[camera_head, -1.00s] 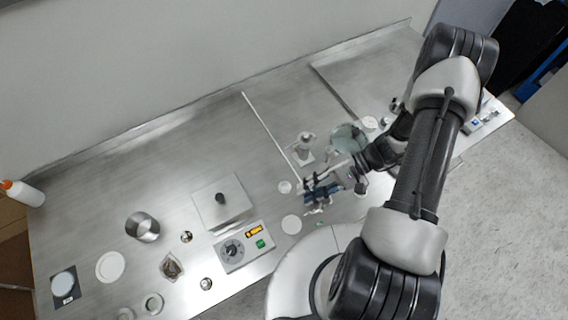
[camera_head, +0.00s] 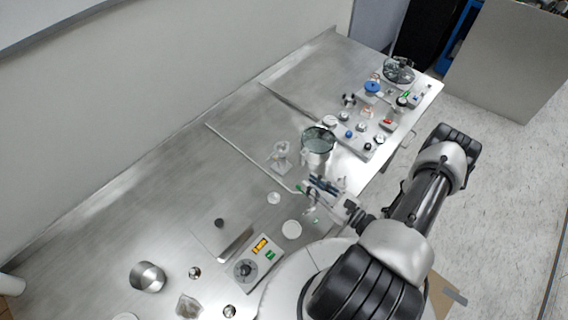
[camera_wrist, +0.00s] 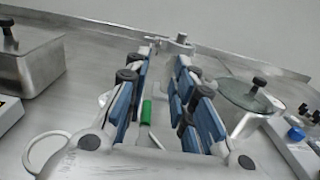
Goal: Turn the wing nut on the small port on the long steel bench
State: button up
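The long steel bench (camera_head: 150,200) runs along the wall. A small pale metal fitting (camera_head: 280,155), which looks like the small port, stands on it near a white rod. In the wrist view the fitting (camera_wrist: 179,41) stands upright beyond my fingertips, a little right of centre. Its top has side lobes that may be the wing nut, too small to tell clearly. My gripper (camera_head: 311,186) is low over the bench on the near side of the fitting, apart from it. In the wrist view its blue-padded fingers (camera_wrist: 164,68) are spread with nothing held between them.
A glass-lidded vessel (camera_head: 319,139) stands right of the fitting. A square metal box (camera_head: 221,240) and a control unit with a dial (camera_head: 258,262) are to the left. A small green item (camera_wrist: 147,112) shows between my fingers. Knobbed panels (camera_head: 362,130) fill the bench's right end.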

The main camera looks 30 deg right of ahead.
aim_at(278, 161)
jog(key=x, duration=1.2)
jog(key=shift+a, duration=0.15)
jog(key=shift+c, duration=0.3)
grip_shut()
